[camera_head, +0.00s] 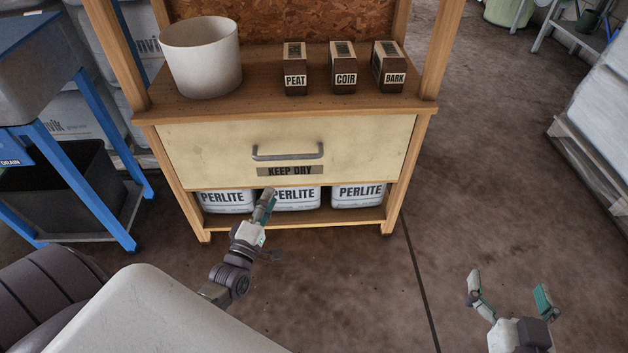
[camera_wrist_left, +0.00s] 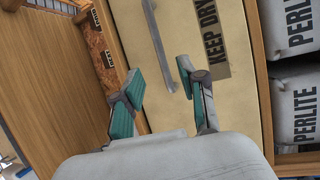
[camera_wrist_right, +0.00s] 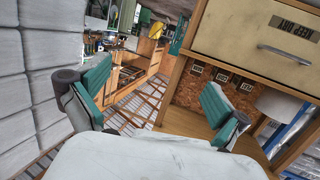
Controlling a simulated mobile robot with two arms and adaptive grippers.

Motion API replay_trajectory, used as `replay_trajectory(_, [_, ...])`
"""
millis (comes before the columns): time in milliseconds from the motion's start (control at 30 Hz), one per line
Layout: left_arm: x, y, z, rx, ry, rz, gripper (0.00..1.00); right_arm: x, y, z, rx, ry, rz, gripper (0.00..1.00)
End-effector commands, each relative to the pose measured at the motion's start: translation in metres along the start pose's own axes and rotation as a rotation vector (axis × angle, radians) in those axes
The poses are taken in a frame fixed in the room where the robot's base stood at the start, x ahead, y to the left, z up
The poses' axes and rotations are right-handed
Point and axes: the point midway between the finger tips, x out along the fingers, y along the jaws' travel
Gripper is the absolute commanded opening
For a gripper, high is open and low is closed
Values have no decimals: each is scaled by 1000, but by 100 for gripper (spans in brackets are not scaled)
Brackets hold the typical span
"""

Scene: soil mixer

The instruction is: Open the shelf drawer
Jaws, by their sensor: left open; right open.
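The shelf drawer (camera_head: 213,154) has a cream front, with a grey bar handle (camera_head: 288,153) and a "KEEP DRY" label below it. The drawer front sits flush in the wooden shelf and looks shut. My left gripper (camera_head: 266,203) is in front of the drawer's lower edge, below the handle. In the left wrist view my left gripper (camera_wrist_left: 160,95) is open and empty, and the handle (camera_wrist_left: 172,50) lies ahead of it, apart from the fingers. My right gripper (camera_head: 510,290) is open and empty over the floor at the lower right, away from the drawer.
A white pot (camera_head: 201,62) and boxes marked PEAT (camera_head: 295,80), COIR (camera_head: 343,78) and BARK (camera_head: 392,79) stand on the shelf top. PERLITE containers (camera_head: 357,196) stand below the drawer. A blue-framed stand (camera_head: 95,195) is at left.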

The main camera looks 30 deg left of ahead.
Motion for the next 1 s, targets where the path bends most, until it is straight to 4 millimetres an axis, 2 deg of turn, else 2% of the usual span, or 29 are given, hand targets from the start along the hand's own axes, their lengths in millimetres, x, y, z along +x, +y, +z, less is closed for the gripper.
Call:
replay_trajectory(167, [13,4,-2,-16,5,20,41,-2,-1,-12,1,56,-3,100])
replay_trajectory(267, [28,4,-2,-15,5,20,41,-1,-3,-23,2,122,-7,100])
replay_trajectory(467, [71,3,-1,-15,5,19,41,-4,-8,-57,6,331,-19,100])
replay_trajectory(700, [116,4,-2,-14,4,17,41,-21,-14,-96,14,592,-33,100])
replay_trajectory(1000, [138,4,-2,-13,4,13,41,-38,-16,-118,21,745,-41,100])
